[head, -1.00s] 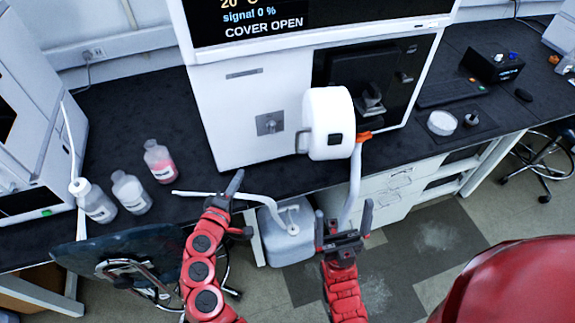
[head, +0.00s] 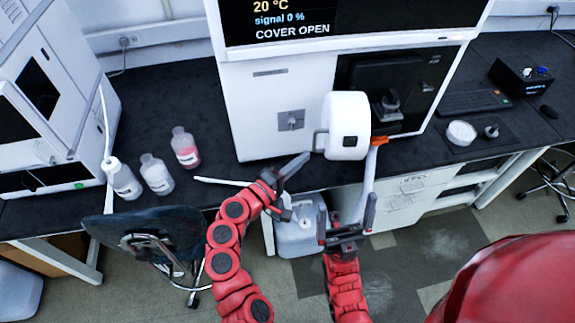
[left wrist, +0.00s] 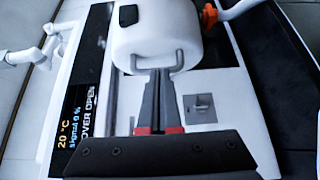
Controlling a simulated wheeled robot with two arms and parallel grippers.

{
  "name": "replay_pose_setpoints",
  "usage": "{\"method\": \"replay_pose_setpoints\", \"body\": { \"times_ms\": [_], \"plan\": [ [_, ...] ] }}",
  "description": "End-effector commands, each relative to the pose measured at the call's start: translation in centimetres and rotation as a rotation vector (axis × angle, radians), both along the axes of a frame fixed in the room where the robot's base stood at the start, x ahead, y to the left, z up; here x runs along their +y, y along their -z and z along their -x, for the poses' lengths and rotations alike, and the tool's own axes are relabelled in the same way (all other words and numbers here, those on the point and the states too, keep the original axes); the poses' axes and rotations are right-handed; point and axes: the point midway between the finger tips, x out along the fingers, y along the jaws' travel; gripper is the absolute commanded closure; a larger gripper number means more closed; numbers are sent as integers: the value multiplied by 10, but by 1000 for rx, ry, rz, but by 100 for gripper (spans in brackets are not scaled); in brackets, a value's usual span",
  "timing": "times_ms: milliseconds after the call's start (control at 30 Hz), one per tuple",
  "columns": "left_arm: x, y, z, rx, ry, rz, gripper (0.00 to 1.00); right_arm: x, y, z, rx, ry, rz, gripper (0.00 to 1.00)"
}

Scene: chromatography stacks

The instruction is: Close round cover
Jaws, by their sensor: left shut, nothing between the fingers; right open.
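The round cover (head: 347,125) is a white drum-shaped piece that stands swung out from the front of the white instrument (head: 255,85). A loop handle (head: 320,141) sits on its left side. The screen reads COVER OPEN. In the left wrist view the cover (left wrist: 160,30) and its handle (left wrist: 157,66) lie straight ahead of the fingers. My left gripper (head: 300,160) is shut and empty, its tips close to the handle; whether they touch it I cannot tell. It also shows in the left wrist view (left wrist: 159,80). My right gripper (head: 345,225) is open and empty, below the cover.
A waste container (head: 298,238) with a pale tube stands below the bench edge. Several bottles, one of them pink (head: 185,148), stand on the bench (head: 225,165) at left. A chair (head: 150,228) is at lower left.

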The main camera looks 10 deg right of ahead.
Motion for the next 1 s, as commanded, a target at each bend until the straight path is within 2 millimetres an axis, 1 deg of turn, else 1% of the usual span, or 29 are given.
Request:
{"method": "replay_pose_setpoints", "body": {
  "times_ms": [33, 67, 100, 233, 333, 467, 800, 1000],
  "plan": [
    [-7, -3, -4, 1, 2, -2, 100, 0, -7, 0, 0, 0, 0, 0],
    [-12, -3, -5, 3, 5, -1, 100, 0, -9, 0, 0, 0, 0, 0],
    [-20, -4, -2, 5, 7, 0, 100, 0, -15, 0, 0, 0, 0, 0],
    [-36, -3, 0, 1, 3, 0, 100, 0, -23, 0, 0, 0, 0, 0],
    [-43, -1, 1, 3, 0, 0, 100, 0, -26, 0, 0, 0, 0, 0],
    [-46, 1, 1, 1, -1, -2, 100, 0, -26, 0, 0, 0, 0, 0],
    [-46, 1, 1, 1, -3, -2, 100, 0, -26, 0, 0, 0, 0, 0],
    [-48, 1, 2, 2, -36, 1, 100, 0, -24, 0, 0, 0, 0, 0]
  ]
}}
